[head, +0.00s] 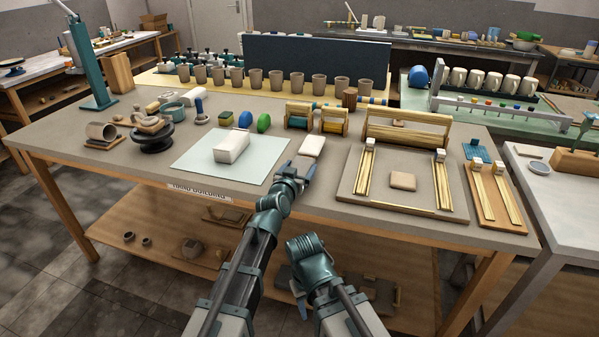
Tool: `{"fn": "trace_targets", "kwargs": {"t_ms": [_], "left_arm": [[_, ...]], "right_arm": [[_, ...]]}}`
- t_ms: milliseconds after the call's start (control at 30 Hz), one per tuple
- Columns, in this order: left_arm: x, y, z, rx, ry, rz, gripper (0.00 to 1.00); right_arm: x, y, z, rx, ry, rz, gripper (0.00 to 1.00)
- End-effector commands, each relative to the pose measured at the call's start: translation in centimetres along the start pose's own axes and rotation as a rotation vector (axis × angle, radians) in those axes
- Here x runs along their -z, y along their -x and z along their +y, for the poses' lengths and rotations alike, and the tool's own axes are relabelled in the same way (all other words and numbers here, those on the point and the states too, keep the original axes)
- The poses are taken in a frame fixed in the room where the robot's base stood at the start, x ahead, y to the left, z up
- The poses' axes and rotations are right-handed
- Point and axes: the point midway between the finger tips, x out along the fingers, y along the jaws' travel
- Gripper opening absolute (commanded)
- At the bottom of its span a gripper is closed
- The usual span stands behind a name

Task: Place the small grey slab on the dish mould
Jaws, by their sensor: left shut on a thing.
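My left gripper (305,170) is over the table near its front edge, shut on a small grey slab (310,173). The slab is mostly hidden by the fingers and wrist, so its outline is unclear. A low pale block (313,145) lies just beyond the fingertips; it may be the dish mould, but I cannot be sure. A taller white block (232,143) stands on a pale blue sheet (197,168) to the left.
A tan slab (403,180) lies between wooden strips on a grey board (372,195) at right. A dark turntable (152,140) with clay stands left. Wooden frames (318,120), a green object (263,123) and a row of cups (278,80) stand behind.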

Motion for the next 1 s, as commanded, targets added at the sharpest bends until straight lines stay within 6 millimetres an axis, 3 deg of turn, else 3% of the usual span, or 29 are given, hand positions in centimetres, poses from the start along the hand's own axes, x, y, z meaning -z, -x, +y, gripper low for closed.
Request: {"fn": "trace_targets", "kwargs": {"t_ms": [267,300,333,733,1000], "left_arm": [[-0.5,-0.1,0.0,0.0,0.0,0.001,0.21],[-0.4,-0.1,0.0,0.0,-0.001,0.0,0.93],[-0.3,0.0,0.0,0.0,-0.001,0.0,0.98],[-0.3,0.4,0.0,0.0,-0.001,0.0,1.0],[0.2,3.3,0.3,0.003,0.0,0.0,1.0]], "right_arm": [[0.0,-0.5,-0.1,0.0,0.0,0.0,0.5],[0.0,-0.4,0.0,0.0,0.0,0.0,0.5],[0.0,-0.3,0.0,0.0,0.0,0.0,0.5],[0.0,-0.2,0.0,0.0,0.0,0.0,0.5],[-0.1,0.7,0.1,0.0,0.0,0.0,0.5]]}}
